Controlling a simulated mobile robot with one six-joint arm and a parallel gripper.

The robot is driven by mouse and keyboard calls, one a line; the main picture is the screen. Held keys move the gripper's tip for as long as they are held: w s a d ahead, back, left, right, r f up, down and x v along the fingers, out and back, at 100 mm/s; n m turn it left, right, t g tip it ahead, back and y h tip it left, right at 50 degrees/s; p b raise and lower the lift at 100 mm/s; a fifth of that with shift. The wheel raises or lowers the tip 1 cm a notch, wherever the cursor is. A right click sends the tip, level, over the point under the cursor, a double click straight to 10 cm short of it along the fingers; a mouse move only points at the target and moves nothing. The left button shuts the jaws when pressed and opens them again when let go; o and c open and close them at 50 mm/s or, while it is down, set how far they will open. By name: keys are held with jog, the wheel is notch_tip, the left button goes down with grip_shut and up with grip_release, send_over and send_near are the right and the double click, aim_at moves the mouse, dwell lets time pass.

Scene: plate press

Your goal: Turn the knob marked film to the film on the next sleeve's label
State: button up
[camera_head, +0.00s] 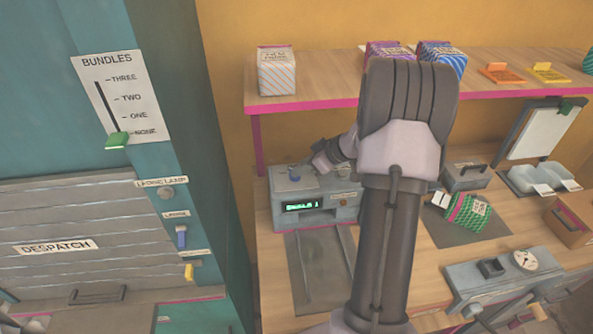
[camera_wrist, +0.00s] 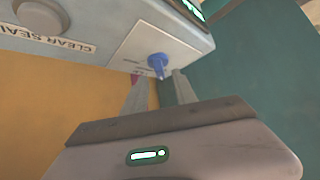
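A grey machine (camera_head: 330,212) with a lit green display (camera_head: 301,207) stands on the bench, left of my arm. A blue knob (camera_head: 294,176) sits on its top; it shows in the wrist view (camera_wrist: 158,62) beside a pale marked plate. The knob's marking and setting are too small to read. My gripper (camera_wrist: 158,76) is open, its two fingers on either side of the knob in that view. I cannot tell whether they touch it. A green and pink patterned parcel (camera_head: 468,211) lies on a dark mat; its label is not legible.
A shelf (camera_head: 340,92) above holds a striped parcel (camera_head: 276,72), other wrapped parcels and small cards. A "CLEAR SEAL" label (camera_wrist: 48,38) and a round button (camera_wrist: 42,18) are on the machine. A dial device (camera_head: 500,275) stands front right. A teal "DESPATCH" cabinet (camera_head: 190,90) is left.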

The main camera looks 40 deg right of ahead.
jog(key=shift+x, duration=1.4)
jog(key=shift+r, duration=0.1)
grip_shut()
jog(key=shift+b, duration=0.35)
